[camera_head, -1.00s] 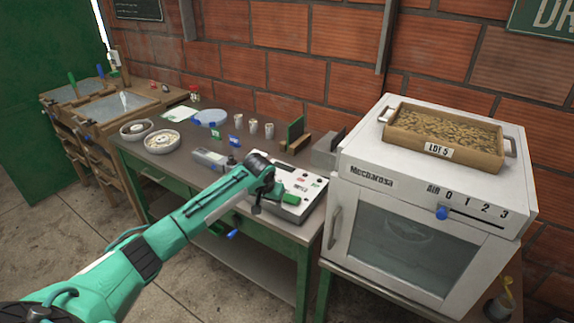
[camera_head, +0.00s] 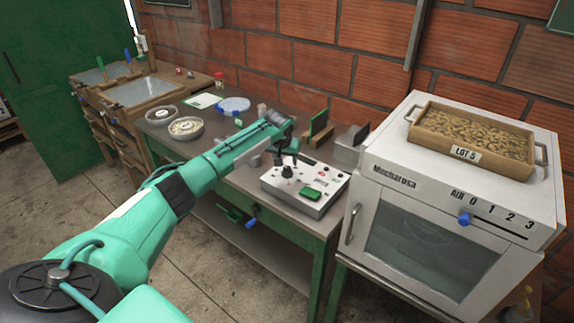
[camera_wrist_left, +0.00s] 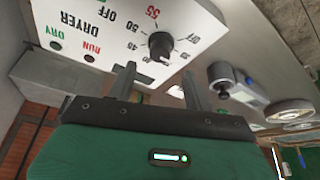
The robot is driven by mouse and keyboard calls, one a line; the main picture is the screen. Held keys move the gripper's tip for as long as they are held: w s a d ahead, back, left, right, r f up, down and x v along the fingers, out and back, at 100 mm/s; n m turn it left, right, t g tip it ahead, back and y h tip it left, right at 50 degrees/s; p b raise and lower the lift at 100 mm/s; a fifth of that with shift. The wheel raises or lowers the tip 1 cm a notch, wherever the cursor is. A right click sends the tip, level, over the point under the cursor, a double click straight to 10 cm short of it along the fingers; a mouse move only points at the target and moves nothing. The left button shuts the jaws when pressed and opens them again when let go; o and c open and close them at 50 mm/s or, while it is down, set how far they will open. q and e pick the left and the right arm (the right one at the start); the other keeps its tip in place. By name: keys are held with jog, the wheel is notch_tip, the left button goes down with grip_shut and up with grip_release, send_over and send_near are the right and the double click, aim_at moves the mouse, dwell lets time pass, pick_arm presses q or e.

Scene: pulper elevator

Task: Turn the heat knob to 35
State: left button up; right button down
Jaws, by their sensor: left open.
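The heat knob (camera_wrist_left: 160,45) is black and round, on the white DRYER panel (camera_wrist_left: 85,20) in the left wrist view. Numbers and OFF marks ring it; 55 is red. A pale mark shows at the knob's lower edge, but I cannot tell exactly which number it faces. My left gripper (camera_wrist_left: 158,70) is open, its two fingers apart, with the knob beyond the gap between their tips. Nothing is between the fingers. In the head view the left gripper (camera_head: 288,160) is above the back left of the white control box (camera_head: 318,205). My right gripper is not in view.
The box sits on a green-legged table (camera_head: 262,200). A white oven (camera_head: 400,180) with a tray of beans (camera_head: 470,135) on top stands close on the right. A metal block (camera_head: 350,147) stands behind the box. Bowls (camera_head: 186,127) lie further left.

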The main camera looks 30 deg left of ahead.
aim_at(287, 168)
pick_arm(q)
jog(key=shift+x, duration=2.9)
jog(key=c, duration=1)
